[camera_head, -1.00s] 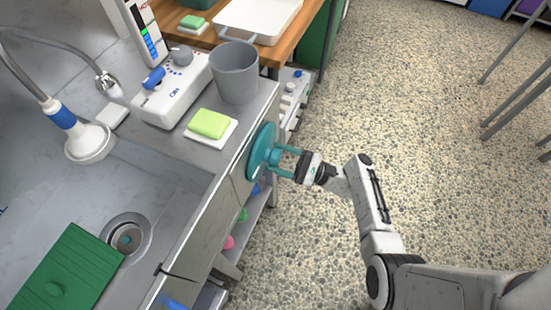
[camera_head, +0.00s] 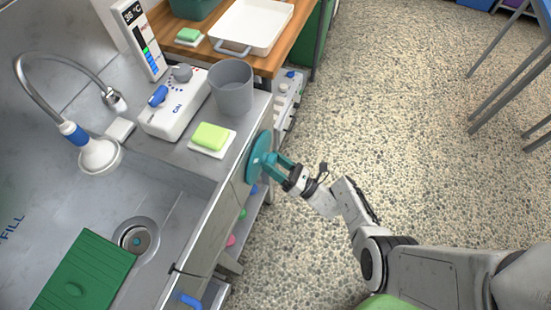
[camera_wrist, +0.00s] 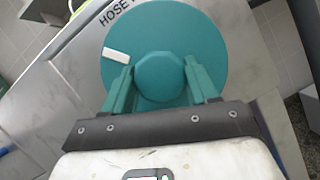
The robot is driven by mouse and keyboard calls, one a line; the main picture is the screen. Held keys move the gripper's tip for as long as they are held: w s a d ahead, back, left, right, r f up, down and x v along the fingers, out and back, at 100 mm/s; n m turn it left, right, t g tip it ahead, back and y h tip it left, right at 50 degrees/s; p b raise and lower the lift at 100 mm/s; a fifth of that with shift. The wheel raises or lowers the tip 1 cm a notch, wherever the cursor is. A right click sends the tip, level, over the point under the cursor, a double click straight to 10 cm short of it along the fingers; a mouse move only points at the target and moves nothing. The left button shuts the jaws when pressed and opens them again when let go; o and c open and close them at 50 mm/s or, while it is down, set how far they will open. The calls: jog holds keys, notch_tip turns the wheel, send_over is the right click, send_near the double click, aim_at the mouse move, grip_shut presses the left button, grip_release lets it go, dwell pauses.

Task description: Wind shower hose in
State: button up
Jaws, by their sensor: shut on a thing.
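A teal round hose reel wheel (camera_head: 259,157) is mounted on the front face of the steel sink counter. In the wrist view the teal disc (camera_wrist: 214,62) has a round centre knob (camera_wrist: 160,77) and a white mark near its left side. A "HOSE" label is partly seen above it. My gripper (camera_head: 280,161) has teal fingers and is shut on the knob; in the wrist view its fingers (camera_wrist: 160,84) lie on both sides of it. The shower head (camera_head: 98,155) with a blue collar hangs from its curved grey hose (camera_head: 30,62) over the sink.
A grey cup (camera_head: 233,88), a green sponge (camera_head: 210,136) on a white dish and a white control box (camera_head: 174,104) stand on the counter above the wheel. A green board (camera_head: 82,270) lies in the sink. Open floor lies to the right.

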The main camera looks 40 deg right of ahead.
jog(key=shift+m+h+p, duration=0.9)
jog(key=shift+m+p, duration=0.25)
jog(key=shift+m, duration=0.85)
jog(key=shift+m+h+p, duration=0.9)
jog(key=shift+m+p, duration=0.25)
jog(key=shift+m, duration=0.85)
jog(key=shift+m+g, duration=0.3)
jog(key=o, duration=1.5)
jog(key=shift+s, duration=0.1)
jog(key=v, duration=1)
jog(key=shift+s, duration=0.35)
